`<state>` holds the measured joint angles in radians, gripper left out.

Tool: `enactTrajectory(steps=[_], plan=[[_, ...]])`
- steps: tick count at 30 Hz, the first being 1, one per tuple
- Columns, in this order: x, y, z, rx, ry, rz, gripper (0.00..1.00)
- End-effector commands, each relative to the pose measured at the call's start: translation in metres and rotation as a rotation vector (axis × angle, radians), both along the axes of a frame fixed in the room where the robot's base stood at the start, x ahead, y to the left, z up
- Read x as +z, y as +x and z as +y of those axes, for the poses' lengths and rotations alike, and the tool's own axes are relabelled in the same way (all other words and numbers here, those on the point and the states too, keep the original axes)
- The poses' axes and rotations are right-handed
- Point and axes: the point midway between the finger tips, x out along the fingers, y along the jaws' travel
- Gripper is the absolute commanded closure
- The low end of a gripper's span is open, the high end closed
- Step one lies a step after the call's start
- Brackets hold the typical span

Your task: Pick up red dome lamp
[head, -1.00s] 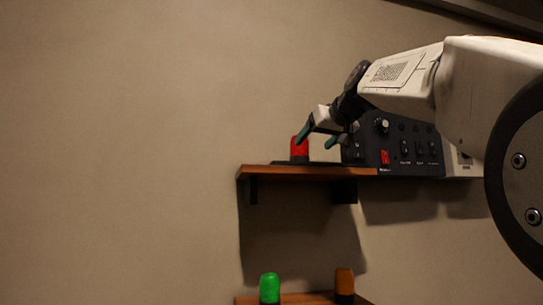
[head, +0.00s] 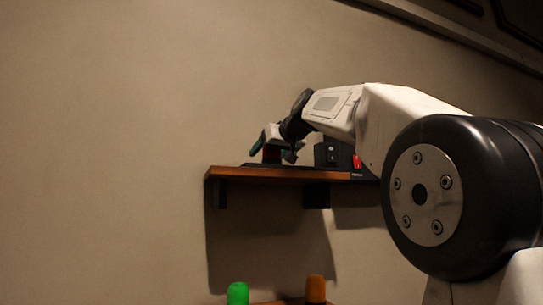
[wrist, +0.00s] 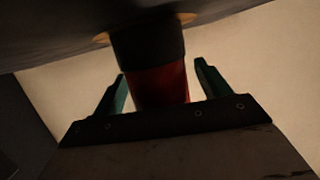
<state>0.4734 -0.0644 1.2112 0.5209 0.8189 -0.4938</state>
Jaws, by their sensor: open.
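The red dome lamp (head: 271,156) stands on the upper wooden shelf (head: 255,175), mostly hidden by my gripper in the head view. In the wrist view the lamp (wrist: 160,85) shows its dark red dome and black base, with the base toward the top of the picture. My gripper (head: 273,153) is open, with its teal fingers on either side of the lamp. In the wrist view, my gripper (wrist: 160,70) has one finger left and one right of the dome, with a pale gap visible on each side.
A black control box (head: 327,154) with a red switch (head: 357,162) stands on the right of the lamp, partly behind my arm. A green lamp (head: 238,293) and an orange lamp (head: 316,290) stand on a lower shelf. The wall to the left is bare.

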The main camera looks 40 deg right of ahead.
Motion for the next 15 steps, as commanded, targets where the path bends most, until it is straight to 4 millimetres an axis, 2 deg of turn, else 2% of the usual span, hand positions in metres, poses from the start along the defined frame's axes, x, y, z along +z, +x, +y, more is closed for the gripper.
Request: enactTrajectory(steps=[2,7,8,13,14,15], plan=[[-0.0012,0.0058,-0.0002,0.000,-0.001,-0.001,0.24],[-0.0011,0.0058,-0.0005,-0.001,-0.001,-0.002,0.24],[-0.0011,0.0059,-0.0005,-0.001,-0.001,-0.002,0.27],[-0.0013,0.0058,-0.0006,-0.001,-0.001,-0.001,0.74],[-0.0013,0.0058,-0.0006,-0.001,-0.001,-0.001,0.79],[-0.0008,0.0056,-0.0005,-0.001,-0.001,-0.002,0.79]])
